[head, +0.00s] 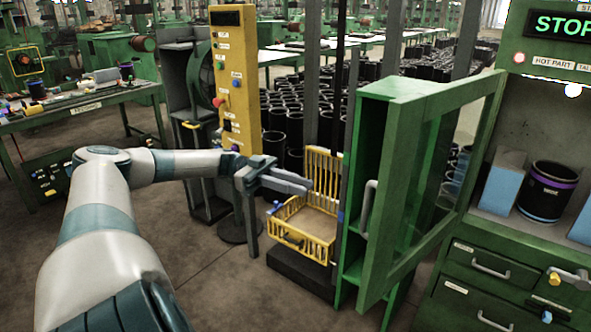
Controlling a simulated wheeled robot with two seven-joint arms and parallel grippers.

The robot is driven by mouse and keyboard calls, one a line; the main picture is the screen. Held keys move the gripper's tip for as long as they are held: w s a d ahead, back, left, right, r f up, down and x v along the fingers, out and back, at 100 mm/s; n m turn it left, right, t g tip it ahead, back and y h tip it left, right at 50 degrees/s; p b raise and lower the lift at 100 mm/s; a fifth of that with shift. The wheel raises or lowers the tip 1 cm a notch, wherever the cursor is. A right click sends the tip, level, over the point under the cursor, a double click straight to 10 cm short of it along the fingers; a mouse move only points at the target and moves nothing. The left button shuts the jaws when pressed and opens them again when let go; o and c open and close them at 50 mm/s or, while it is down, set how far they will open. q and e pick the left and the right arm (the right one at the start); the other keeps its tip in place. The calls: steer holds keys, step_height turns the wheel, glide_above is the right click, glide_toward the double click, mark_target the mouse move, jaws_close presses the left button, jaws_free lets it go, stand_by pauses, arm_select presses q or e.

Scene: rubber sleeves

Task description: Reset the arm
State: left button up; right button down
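My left arm (105,220) comes in from the lower left and stretches to the middle of the view. My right arm and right gripper are out of view.
A green cabinet door (395,278) with a glass pane stands open at the right. Beside it, a green machine holds a black sleeve (547,191) and blue blocks (502,183). A green workbench (80,112) is at the left. Many black sleeves (294,127) stand behind.

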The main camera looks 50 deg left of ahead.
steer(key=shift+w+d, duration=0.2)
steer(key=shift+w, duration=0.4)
